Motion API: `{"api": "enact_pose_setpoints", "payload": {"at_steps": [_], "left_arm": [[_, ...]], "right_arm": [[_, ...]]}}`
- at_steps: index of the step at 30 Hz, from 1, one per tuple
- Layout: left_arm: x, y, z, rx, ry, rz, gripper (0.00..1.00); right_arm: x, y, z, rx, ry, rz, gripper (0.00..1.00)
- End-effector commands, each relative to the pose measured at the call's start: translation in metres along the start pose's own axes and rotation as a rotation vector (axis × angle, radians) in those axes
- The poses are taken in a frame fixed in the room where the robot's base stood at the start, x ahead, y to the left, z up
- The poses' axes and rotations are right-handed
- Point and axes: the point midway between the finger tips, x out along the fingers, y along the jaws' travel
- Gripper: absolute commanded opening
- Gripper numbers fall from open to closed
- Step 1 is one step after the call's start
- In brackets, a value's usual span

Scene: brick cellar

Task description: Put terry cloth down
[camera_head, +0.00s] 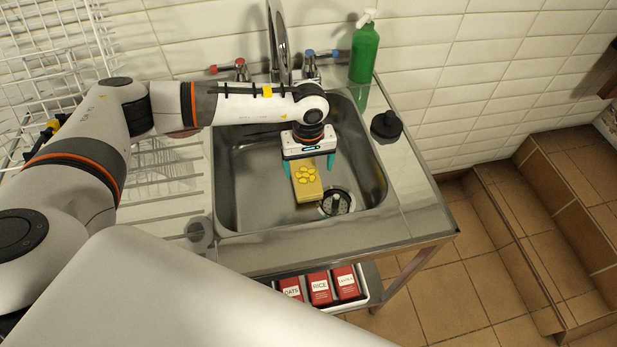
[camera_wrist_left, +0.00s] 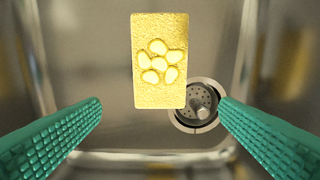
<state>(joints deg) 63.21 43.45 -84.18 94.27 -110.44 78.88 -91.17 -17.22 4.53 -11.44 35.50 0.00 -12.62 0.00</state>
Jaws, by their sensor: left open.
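The terry cloth (camera_head: 307,184) is a yellow rectangle with a pale oval pattern. It lies in the steel sink basin (camera_head: 245,190), beside the drain (camera_head: 337,203). My left gripper (camera_head: 309,166) is open above the basin, its teal fingers spread around the far end of the cloth as seen from the head. In the left wrist view the cloth (camera_wrist_left: 160,95) sits between and beyond the two fingertips, touching neither. The drain also shows there, partly behind the cloth's lower right corner. My right gripper is out of view.
A green bottle (camera_head: 364,54) and a dark round object (camera_head: 386,125) stand on the counter right of the basin. Taps (camera_head: 310,66) rise behind it. A white wire rack (camera_head: 50,60) stands at left. Red boxes (camera_head: 320,288) sit in a tray below the front edge.

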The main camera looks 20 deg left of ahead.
Motion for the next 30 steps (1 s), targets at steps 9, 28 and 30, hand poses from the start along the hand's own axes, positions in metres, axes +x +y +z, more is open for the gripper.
{"api": "enact_pose_setpoints", "payload": {"at_steps": [9,28,30], "left_arm": [[-0.028,0.000,0.000,0.001,0.000,0.000,0.85],[-0.050,0.000,0.000,0.000,0.000,-0.001,0.85],[-0.062,0.000,0.000,0.000,0.000,0.000,0.85]], "right_arm": [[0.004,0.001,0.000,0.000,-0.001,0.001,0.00],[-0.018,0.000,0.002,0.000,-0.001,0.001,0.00],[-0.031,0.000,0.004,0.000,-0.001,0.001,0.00]]}}
